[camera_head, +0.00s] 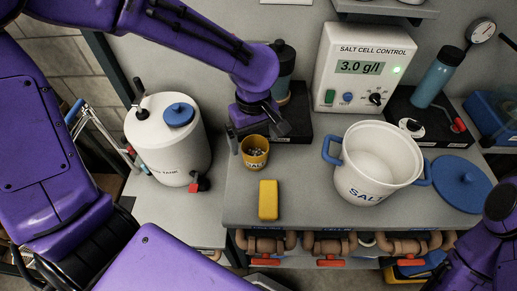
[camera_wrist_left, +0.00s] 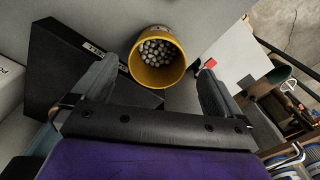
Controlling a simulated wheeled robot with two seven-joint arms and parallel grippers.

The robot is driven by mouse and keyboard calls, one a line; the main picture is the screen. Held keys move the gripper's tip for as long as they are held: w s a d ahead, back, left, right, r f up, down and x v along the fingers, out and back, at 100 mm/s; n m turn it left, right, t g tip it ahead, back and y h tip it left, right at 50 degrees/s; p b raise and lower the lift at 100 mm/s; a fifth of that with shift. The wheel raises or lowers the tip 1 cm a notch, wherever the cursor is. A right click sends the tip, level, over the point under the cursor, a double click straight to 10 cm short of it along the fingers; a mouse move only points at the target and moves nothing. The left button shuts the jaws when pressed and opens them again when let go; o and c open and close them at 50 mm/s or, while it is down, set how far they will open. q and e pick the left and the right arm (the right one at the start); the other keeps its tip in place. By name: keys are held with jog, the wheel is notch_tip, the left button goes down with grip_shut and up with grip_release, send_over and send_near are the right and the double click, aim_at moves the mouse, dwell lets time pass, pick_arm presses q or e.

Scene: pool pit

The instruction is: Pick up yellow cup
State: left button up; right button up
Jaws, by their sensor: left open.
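The yellow cup (camera_head: 254,151) stands upright on the grey bench, left of the white salt tub. In the left wrist view the cup (camera_wrist_left: 157,60) is seen from above and holds many small grey pieces. My left gripper (camera_head: 265,118) is just behind the cup in the head view. In the left wrist view my left gripper (camera_wrist_left: 155,80) has its two fingers apart, with the cup beyond and between their tips; contact cannot be told. My right arm shows at the lower right, but its gripper is out of view.
A yellow block (camera_head: 268,200) lies in front of the cup. The white salt tub (camera_head: 372,165) with blue handles and its blue lid (camera_head: 461,184) are to the right. A white tank (camera_head: 168,140) stands left. The salt cell control box (camera_head: 360,68) is behind.

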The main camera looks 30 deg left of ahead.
aim_at(255, 154)
pick_arm(q)
jog(key=f, duration=0.7)
jog(key=shift+w+f, duration=0.25)
jog(key=c, duration=1.1)
